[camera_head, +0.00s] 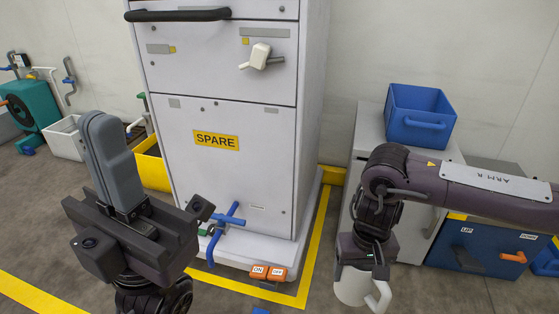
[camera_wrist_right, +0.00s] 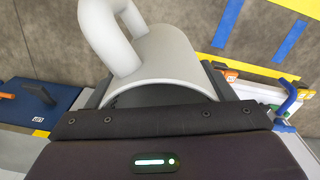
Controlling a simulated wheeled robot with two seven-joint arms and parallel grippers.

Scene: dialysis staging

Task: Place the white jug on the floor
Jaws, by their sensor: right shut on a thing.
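The white jug (camera_head: 352,289) hangs below my right gripper (camera_head: 365,265) at the lower right of the head view, in front of the grey cabinet. Its handle points right and toward the camera. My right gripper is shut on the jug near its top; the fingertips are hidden. In the right wrist view the jug's pale wall (camera_wrist_right: 170,58) and handle stand against the grey floor (camera_wrist_right: 45,40). I cannot tell whether its base touches the floor. My left gripper (camera_head: 108,150) points up at the left, its grey fingers together and empty.
A tall white cabinet marked SPARE (camera_head: 225,180) stands in the middle, with orange ON/OFF switches (camera_head: 268,273) and a blue valve handle (camera_head: 228,220) at its base. A blue crate (camera_head: 418,116) sits on the grey cabinet. A blue box (camera_head: 480,245) stands right. Yellow-lined floor is open in front.

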